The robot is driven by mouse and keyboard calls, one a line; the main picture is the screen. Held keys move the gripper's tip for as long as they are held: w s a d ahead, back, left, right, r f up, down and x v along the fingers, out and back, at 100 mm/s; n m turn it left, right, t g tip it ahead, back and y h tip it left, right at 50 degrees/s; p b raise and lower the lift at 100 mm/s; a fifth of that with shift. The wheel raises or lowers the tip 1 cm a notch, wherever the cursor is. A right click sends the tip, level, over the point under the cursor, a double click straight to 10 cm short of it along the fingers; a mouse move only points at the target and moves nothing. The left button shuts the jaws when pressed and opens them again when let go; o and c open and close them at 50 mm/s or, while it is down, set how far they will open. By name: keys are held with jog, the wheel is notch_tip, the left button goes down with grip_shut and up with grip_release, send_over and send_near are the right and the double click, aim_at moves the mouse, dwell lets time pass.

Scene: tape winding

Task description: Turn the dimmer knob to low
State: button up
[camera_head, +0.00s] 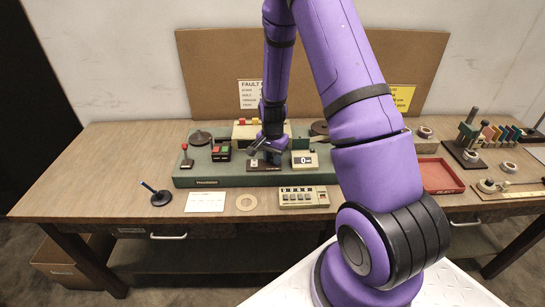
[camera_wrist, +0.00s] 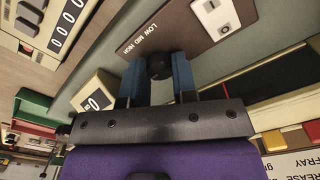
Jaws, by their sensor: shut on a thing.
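The dimmer knob (camera_wrist: 159,66) is a round black knob on a brown plate (camera_wrist: 185,22) printed LOW MID HIGH in the wrist view. My gripper (camera_wrist: 157,80) is shut on the knob, with a blue finger on each side of it. The knob's pointer mark is not visible, so its setting cannot be told. In the head view my gripper (camera_head: 266,148) is over the brown plate (camera_head: 262,164) at the front of the green console (camera_head: 232,181). The knob itself is hidden there by my gripper.
A counter reading 0 (camera_head: 304,160) stands just right of the plate. Red and green buttons (camera_head: 221,150) and a red-topped lever (camera_head: 186,156) are to the left. A key panel (camera_head: 303,196) lies in front. A red tray (camera_head: 439,175) is at right.

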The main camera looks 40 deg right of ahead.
jog(key=n, duration=0.4)
jog(key=shift+n, duration=0.3)
jog(key=n, duration=0.8)
jog(key=shift+n, duration=2.3)
jog(key=o, duration=0.9)
jog(key=shift+o, duration=0.2)
notch_tip(320, 180, up, 11)
